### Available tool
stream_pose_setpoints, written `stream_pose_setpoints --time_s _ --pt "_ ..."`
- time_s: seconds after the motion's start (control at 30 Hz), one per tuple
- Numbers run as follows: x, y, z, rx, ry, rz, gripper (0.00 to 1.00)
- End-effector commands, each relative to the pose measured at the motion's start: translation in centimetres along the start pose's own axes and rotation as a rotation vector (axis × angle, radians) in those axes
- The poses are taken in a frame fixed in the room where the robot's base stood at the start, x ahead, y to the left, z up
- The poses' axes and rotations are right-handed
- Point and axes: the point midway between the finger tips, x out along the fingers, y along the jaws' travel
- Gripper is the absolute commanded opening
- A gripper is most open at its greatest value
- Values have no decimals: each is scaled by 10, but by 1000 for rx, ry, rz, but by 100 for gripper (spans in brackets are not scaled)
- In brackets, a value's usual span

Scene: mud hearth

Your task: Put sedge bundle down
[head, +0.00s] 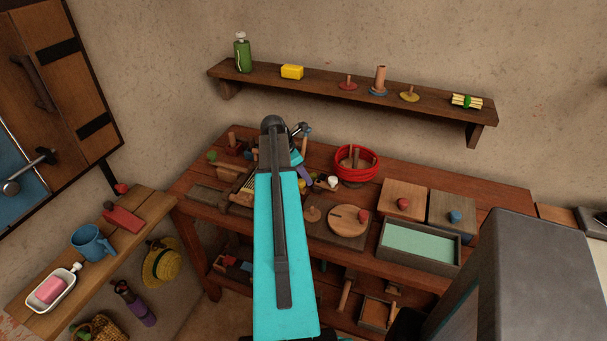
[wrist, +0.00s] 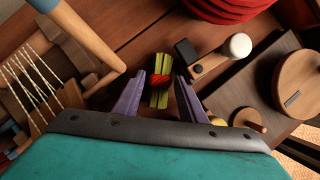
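A yellow-green sedge bundle with a red tie (wrist: 160,98) shows in the wrist view between the two purple fingers of my gripper (wrist: 161,77). It appears to lie on or just above the brown workbench. A narrow gap shows on each side of it, so the fingers look open around it. In the head view my cyan arm hides most of this spot. Another pale bundle with a green tie (head: 466,101) lies on the right end of the wall shelf (head: 330,86).
On the workbench (head: 495,183), a wooden loom frame (wrist: 72,30) stands left of the fingers. A white-headed mallet (wrist: 236,46) and a round wooden disc (wrist: 300,84) are to the right. A red coil (head: 357,163) is behind. A green-lined tray (head: 420,243) sits front right.

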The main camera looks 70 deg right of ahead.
Motion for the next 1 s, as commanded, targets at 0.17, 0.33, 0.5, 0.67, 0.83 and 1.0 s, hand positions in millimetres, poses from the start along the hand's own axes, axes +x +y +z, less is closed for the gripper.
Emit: stream_pose_setpoints --time_s 0.17,0.33,0.5,0.67,0.83,1.0 --pt "0 0 0 0 0 0 38" --pt "-1 0 0 0 0 0 38" --pt "-7 0 1 0 0 1 38" --pt "-20 0 1 -1 0 2 38" --pt "-40 1 1 0 0 2 38" --pt "-61 0 1 0 0 2 38"
